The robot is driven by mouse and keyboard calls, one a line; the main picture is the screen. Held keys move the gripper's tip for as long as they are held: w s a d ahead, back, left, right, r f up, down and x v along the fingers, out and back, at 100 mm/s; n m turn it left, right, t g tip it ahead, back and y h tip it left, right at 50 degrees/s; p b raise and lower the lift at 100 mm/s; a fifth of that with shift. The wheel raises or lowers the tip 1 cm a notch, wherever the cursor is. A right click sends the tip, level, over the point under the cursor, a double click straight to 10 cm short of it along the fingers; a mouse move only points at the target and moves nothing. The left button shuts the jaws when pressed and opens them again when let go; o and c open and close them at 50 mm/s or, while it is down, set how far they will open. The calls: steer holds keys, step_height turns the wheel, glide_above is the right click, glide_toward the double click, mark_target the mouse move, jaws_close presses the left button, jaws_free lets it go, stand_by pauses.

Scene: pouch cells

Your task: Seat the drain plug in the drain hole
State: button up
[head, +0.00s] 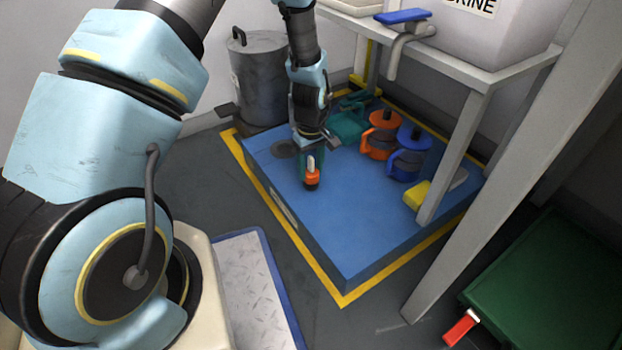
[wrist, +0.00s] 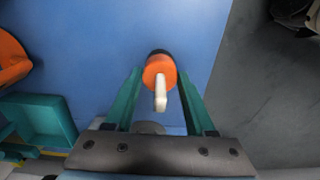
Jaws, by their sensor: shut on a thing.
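The drain plug (head: 312,178) is orange with a pale upright tab and a black lower part. My gripper (head: 311,165) points down over the blue platform and is shut on the plug. In the wrist view the plug (wrist: 154,68) sits between the teal fingertips of my gripper (wrist: 160,76). I cannot tell whether its black end touches the blue surface. The drain hole (head: 284,149) looks like a dark round patch on the platform, behind and left of the plug in the head view. A grey round edge near my palm in the wrist view may be it.
On the blue platform (head: 340,235) stand an orange jug (head: 380,135), a blue jug (head: 408,155), a teal container (head: 347,124) and a yellow block (head: 416,194). A grey drum (head: 260,80) stands behind. A bench leg (head: 455,155) rises at the right. The platform's front is clear.

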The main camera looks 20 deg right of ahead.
jaws_close()
